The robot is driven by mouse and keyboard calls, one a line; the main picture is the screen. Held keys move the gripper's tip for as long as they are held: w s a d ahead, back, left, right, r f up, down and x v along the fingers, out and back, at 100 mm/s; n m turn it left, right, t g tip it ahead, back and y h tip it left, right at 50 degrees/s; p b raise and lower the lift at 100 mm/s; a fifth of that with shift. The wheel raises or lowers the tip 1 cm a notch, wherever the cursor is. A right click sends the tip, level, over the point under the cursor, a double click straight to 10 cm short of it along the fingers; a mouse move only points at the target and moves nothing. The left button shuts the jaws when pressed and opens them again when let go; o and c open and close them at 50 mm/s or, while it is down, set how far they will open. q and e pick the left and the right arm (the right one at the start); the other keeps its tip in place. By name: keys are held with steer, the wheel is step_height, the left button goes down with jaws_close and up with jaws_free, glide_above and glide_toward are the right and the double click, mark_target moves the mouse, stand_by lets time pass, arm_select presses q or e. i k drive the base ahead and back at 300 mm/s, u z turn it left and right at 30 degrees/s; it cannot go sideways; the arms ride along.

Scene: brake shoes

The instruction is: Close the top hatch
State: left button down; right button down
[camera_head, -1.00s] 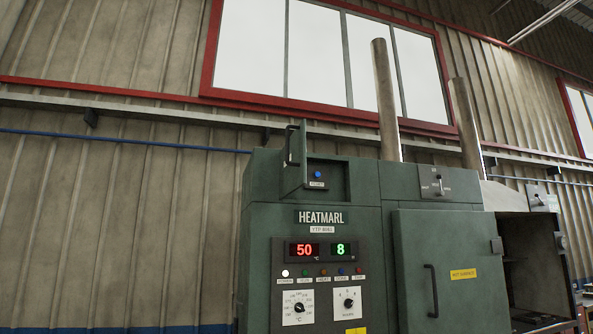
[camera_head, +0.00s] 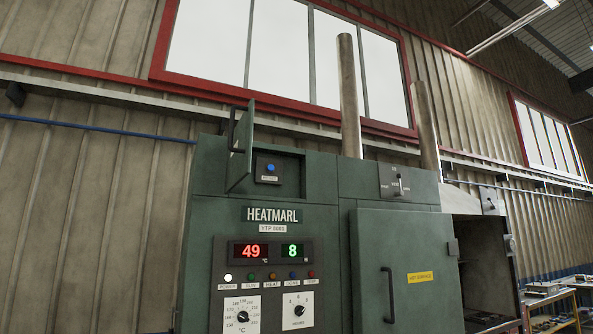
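The top hatch (camera_head: 241,150) is a small green door with a dark handle, at the upper left of the green HEATMARL oven (camera_head: 210,215). It stands open, swung out on the left side of its recess. Inside the recess is a panel with a blue button (camera_head: 270,168). Neither of my grippers is in view.
The larger oven door (camera_head: 435,270) with a dark handle is on the right, beside an open dark chamber (camera_head: 487,262). Below the hatch are a red and green display (camera_head: 266,251) and dials. Two metal pipes rise behind. A cart (camera_head: 550,295) stands at far right.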

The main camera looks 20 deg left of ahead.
mark_target(240, 140)
steer(key=z, duration=0.2)
steer(key=i, duration=1)
steer(key=u, duration=0.35)
